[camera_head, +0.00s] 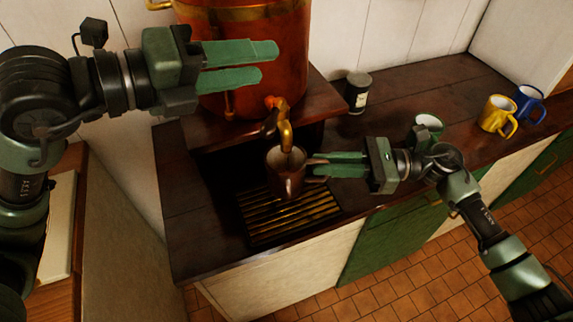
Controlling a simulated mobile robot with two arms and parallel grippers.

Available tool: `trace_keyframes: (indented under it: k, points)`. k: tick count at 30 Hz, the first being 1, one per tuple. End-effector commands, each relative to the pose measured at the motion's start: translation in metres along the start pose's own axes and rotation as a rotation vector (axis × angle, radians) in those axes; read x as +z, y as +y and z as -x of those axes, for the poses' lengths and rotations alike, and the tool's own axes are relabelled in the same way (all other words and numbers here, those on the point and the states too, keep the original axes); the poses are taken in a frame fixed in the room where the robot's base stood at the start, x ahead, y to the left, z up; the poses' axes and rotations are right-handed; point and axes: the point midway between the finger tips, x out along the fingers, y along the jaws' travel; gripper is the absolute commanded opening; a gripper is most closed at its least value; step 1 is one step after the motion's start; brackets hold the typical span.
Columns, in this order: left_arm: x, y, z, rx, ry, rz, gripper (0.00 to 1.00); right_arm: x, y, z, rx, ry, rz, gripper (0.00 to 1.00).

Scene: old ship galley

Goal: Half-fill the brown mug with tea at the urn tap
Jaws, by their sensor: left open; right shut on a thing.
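The brown mug (287,183) is upright under the spout of the brass urn tap (285,135). My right gripper (312,167) comes from the right and is shut on the mug, holding it above the slatted drip grille. I cannot make out how much tea is in the mug. The copper urn (285,50) stands on a raised dark wooden shelf behind it. My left gripper (270,63) is open and empty, with its two green fingers in front of the urn's body, above and left of the tap.
The brass-slatted drip grille (290,215) lies below the mug. A dark jar (357,92), a green mug (428,126), a yellow mug (496,114) and a blue mug (530,103) stand on the counter (420,88) to the right. The tiled floor lies in front.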

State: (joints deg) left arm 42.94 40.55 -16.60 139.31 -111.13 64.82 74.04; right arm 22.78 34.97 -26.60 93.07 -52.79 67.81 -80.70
Motion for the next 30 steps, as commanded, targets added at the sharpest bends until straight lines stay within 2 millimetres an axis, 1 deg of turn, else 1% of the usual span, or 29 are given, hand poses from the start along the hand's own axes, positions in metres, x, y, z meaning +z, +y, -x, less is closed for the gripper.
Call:
trace_keyframes:
  k: [2, 9, 12, 15, 21, 22, 23, 24, 26, 29, 30]
  points:
    - [0.0, 0.0, 0.0, 0.0, 0.0, 0.0, 0.42, 0.001, -0.001, 0.006, -0.002, -0.001, 0.001, 0.0]
    - [0.0, 0.0, 0.0, 0.0, 0.0, 0.0, 0.42, 0.001, -0.001, 0.054, -0.004, 0.0, 0.0, 0.0]
    - [0.0, 0.0, 0.0, 0.0, 0.0, 0.0, 0.42, 0.001, -0.001, 0.07, -0.003, -0.001, 0.0, 0.0]
    - [0.0, 0.0, 0.0, 0.0, 0.0, 0.0, 0.42, 0.001, 0.0, 0.077, -0.001, -0.002, 0.0, 0.0]
    - [0.0, 0.0, 0.0, 0.0, 0.0, 0.0, 0.42, 0.001, 0.0, 0.077, 0.0, -0.003, 0.001, 0.0]
    - [0.0, 0.0, 0.0, 0.0, 0.0, 0.0, 0.36, 0.0, 0.0, 0.077, 0.0, 0.0, 0.0, 0.0]
    - [0.0, 0.0, 0.0, 0.0, 0.001, 0.001, 0.28, 0.0, 0.0, 0.077, 0.0, 0.0, 0.0, 0.0]
    - [0.0, -0.001, -0.001, 0.0, 0.004, 0.005, 0.17, 0.0, 0.0, 0.077, 0.0, 0.0, 0.0, 0.0]
    - [-0.001, -0.002, -0.004, 0.002, 0.019, 0.021, 0.0, 0.0, 0.0, 0.077, 0.0, -0.001, 0.0, 0.0]
    - [-0.005, -0.006, -0.017, 0.012, 0.076, 0.084, 0.0, 0.001, 0.0, 0.077, 0.0, -0.001, 0.001, 0.0]
    - [-0.007, -0.009, -0.024, 0.025, 0.112, 0.121, 0.0, 0.001, 0.0, 0.077, 0.0, -0.002, 0.001, 0.0]
